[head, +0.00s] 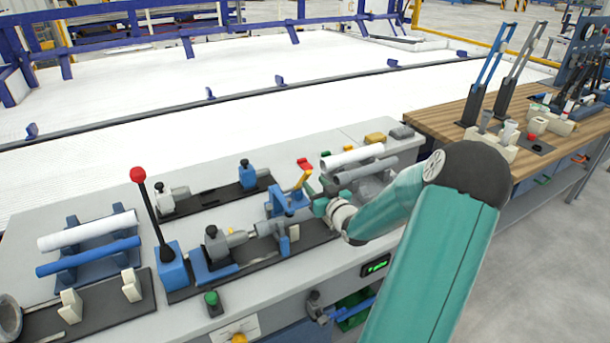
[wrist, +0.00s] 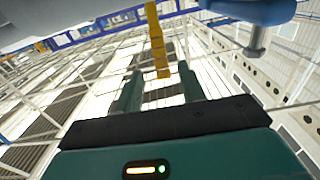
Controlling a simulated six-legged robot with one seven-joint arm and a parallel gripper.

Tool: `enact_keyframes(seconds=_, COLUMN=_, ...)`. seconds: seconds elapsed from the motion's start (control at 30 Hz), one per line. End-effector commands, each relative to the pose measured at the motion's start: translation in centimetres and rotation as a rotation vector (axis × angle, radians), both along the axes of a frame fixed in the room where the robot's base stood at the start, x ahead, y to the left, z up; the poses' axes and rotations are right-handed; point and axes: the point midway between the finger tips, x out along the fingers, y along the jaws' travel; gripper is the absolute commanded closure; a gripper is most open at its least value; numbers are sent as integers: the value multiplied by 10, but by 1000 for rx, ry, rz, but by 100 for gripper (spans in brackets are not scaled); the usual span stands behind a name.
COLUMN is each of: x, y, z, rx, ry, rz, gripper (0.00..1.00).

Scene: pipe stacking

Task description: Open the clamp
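The clamp (head: 279,204) is a blue fixture at the middle of the grey bench, with a yellow handle (head: 302,180) slanting up to the right. A grey cylinder lies beside it. My gripper (head: 319,204) is just right of the clamp, reaching in from the right. In the wrist view my gripper (wrist: 160,73) has its two green fingers apart. The yellow handle (wrist: 156,42) shows in the gap at the fingertips and runs beyond them. I cannot tell whether either finger touches it. A blue part (wrist: 250,10) with a grey bolt is at the upper right.
A black lever with a red knob (head: 138,175) stands to the left. White and blue pipes (head: 88,256) lie on a rack at the far left. White and grey pipes (head: 352,157) lie behind my gripper. A wooden bench (head: 440,118) with tall levers is at the right.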

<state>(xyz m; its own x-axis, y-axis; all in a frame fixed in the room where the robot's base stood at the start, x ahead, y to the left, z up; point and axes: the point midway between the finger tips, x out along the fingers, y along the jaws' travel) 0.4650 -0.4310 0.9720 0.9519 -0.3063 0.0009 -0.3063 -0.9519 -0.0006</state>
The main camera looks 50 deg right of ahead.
Motion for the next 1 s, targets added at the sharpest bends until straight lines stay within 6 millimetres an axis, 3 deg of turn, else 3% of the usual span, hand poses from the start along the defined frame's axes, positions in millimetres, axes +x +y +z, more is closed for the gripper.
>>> enact_keyframes(seconds=0.1, x=24, y=-7, z=0, rx=0, ry=-3, rz=3, gripper=60)
enact_keyframes(seconds=0.3, x=54, y=-16, z=0, rx=1, ry=-1, rz=5, gripper=60)
enact_keyframes(seconds=0.7, x=64, y=-19, z=0, rx=-1, ry=0, rz=4, gripper=60)
enact_keyframes(seconds=0.9, x=64, y=-19, z=0, rx=-1, ry=0, rz=4, gripper=97)
enact_keyframes(seconds=1.0, x=64, y=-19, z=0, rx=-1, ry=0, rz=4, gripper=100)
